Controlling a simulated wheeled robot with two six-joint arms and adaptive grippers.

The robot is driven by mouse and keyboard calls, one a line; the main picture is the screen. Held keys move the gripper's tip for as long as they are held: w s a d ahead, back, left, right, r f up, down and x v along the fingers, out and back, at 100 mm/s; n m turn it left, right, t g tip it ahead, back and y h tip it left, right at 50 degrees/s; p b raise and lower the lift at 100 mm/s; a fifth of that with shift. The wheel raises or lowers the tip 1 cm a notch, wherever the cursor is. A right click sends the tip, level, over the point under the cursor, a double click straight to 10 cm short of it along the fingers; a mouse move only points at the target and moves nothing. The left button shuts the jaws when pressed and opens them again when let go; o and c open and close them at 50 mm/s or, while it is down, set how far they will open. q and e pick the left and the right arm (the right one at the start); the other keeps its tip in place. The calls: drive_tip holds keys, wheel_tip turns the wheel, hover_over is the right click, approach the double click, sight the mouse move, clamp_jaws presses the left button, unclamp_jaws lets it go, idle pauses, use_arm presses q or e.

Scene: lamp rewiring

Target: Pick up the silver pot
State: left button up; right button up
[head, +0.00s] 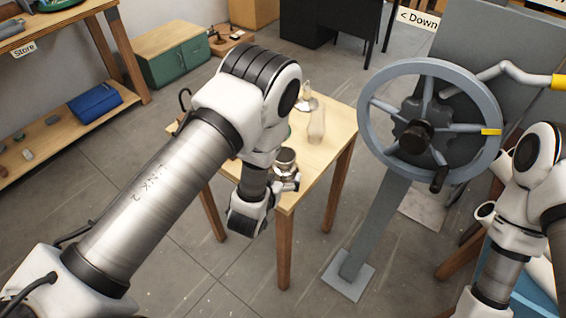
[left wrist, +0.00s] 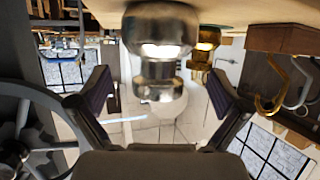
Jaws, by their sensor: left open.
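The silver pot (head: 286,158) stands near the front edge of a small wooden table (head: 335,140) in the head view. In the left wrist view, which is upside down, the shiny pot (left wrist: 157,50) shows large and close at the top centre. My left gripper (left wrist: 160,100) is open, its two dark fingers spread wide to either side of the pot's line. I see no finger touching it. In the head view the left wrist is low at the table's front edge, and the fingers are hard to make out beside the pot. My right gripper is out of the picture.
A clear, glass-like vessel (head: 316,124) stands behind the pot. A brass object (left wrist: 204,48) shows beside the pot in the left wrist view. A large grey handwheel (head: 367,100) rises right of the table. A shelf (head: 60,135) and green cabinet (head: 172,60) are at left.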

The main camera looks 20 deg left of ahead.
sight(282, 169)
use_arm(q)
drive_tip(key=p+x, duration=0.1)
drive_tip(key=x, duration=0.2)
drive_tip(key=shift+w, duration=0.4)
drive_tip(key=shift+w+d+f+p, duration=0.1)
drive_tip(key=shift+w+f+p, duration=0.15)
drive_tip(key=shift+w+p, duration=0.05)
drive_tip(key=shift+s, duration=0.15)
drive_tip(key=shift+f, duration=0.1)
drive_tip(key=c, duration=1.2)
